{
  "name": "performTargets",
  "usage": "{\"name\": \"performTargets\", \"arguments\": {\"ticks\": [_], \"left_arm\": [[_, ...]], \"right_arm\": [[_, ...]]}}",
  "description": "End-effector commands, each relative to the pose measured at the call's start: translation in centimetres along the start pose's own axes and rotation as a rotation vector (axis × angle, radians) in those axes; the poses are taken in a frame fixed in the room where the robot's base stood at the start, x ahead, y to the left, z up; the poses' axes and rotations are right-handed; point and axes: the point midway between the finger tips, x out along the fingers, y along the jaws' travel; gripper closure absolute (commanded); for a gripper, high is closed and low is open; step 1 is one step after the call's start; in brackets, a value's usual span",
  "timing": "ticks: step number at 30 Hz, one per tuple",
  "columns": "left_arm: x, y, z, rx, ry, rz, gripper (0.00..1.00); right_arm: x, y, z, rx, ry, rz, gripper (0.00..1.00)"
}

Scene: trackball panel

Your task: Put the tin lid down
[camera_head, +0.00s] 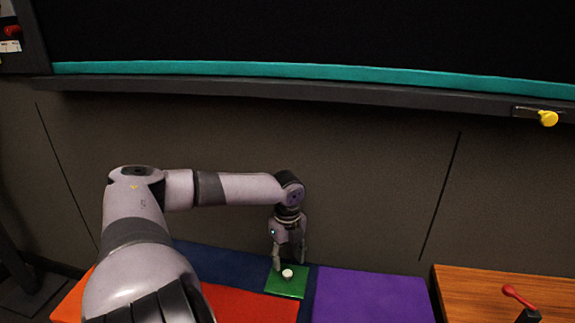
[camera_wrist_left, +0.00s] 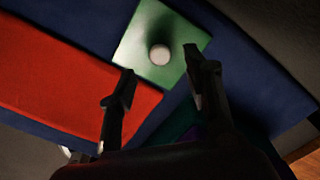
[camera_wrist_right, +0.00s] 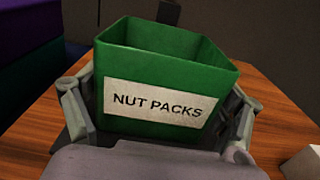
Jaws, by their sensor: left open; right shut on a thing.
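The tin lid is a green square plate (camera_head: 287,291) with a small pale round knob (camera_head: 288,273). It lies flat on the dark blue surface, between an orange-red panel and a purple one. In the left wrist view the lid (camera_wrist_left: 136,46) lies just beyond my fingertips. My left gripper (camera_head: 290,266) points down over the lid and is open, its fingertips (camera_wrist_left: 160,66) on either side of the knob's line, not closed on it. My right gripper (camera_wrist_right: 163,90) is shut on a green open box (camera_wrist_right: 190,45) labelled "NUT PACKS", seen only in the right wrist view.
The orange-red panel (camera_head: 250,303) and purple panel (camera_head: 370,297) flank the lid. A wooden top (camera_head: 470,290) with a red-knobbed lever (camera_head: 518,297) is at right. A dark ledge with a yellow knob (camera_head: 548,118) runs above. A wall stands close behind the lid.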

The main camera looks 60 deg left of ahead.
Motion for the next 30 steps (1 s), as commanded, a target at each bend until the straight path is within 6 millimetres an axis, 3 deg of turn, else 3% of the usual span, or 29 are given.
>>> {"name": "performTargets", "arguments": {"ticks": [12,21,30], "left_arm": [[5.6,0.0,-0.1,-0.002,0.002,-0.001,0.55],[6.0,0.0,0.0,-0.001,-0.001,0.000,0.55],[5.9,0.0,0.0,-0.001,-0.001,0.000,0.75]], "right_arm": [[0.0,0.0,0.0,0.000,0.000,0.000,0.45],[0.0,0.0,0.0,0.000,0.000,0.000,0.45],[0.0,0.0,0.0,0.000,0.000,0.000,0.45]]}}
